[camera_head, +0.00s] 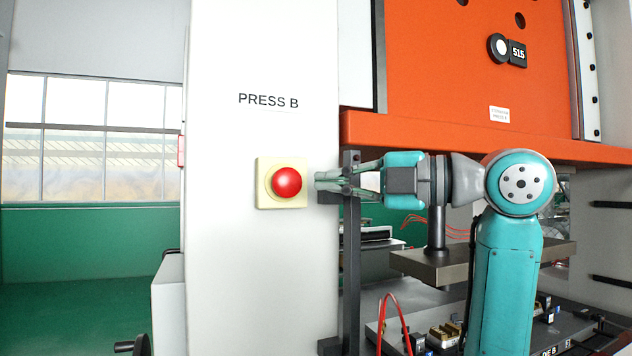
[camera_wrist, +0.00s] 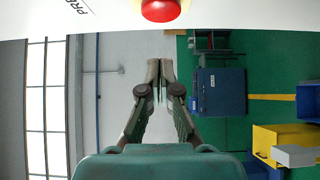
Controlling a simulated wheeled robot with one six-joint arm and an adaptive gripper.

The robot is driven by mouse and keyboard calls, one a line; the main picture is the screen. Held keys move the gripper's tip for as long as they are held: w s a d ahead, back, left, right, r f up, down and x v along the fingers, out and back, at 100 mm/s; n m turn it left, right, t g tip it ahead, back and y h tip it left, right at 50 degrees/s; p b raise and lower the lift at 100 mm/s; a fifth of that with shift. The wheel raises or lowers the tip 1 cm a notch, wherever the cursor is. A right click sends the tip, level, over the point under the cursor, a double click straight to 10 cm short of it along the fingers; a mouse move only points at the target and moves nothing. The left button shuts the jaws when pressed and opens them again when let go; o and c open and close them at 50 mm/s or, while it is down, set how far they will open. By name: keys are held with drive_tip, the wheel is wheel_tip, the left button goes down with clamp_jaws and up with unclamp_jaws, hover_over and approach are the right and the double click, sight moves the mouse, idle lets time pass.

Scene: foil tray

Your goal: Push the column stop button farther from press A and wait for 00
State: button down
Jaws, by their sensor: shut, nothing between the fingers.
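The red stop button (camera_head: 286,182) sits on a pale yellow square plate (camera_head: 262,195) on the white column (camera_head: 235,260) marked PRESS B. It also shows at the top edge of the wrist view (camera_wrist: 160,10), partly cut off. My gripper (camera_head: 318,182) is shut and empty, pointing left at about the button's height. In the head view, its tips are just right of the button with a small gap. In the wrist view, the shut fingertips (camera_wrist: 160,62) are below the button and apart from it.
The orange press ram (camera_head: 450,70) carries a black plate reading 515 (camera_head: 517,53). A dark upright bar (camera_head: 350,250) stands beside the column, close behind my gripper. Tooling and red hoses (camera_head: 395,315) lie below my arm. Left of the column is open green floor (camera_head: 80,285).

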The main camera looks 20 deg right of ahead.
drive_tip(key=v, duration=0.6)
drive_tip(key=shift+s+d, duration=0.2)
drive_tip(key=shift+s, duration=0.05)
idle(0.3)
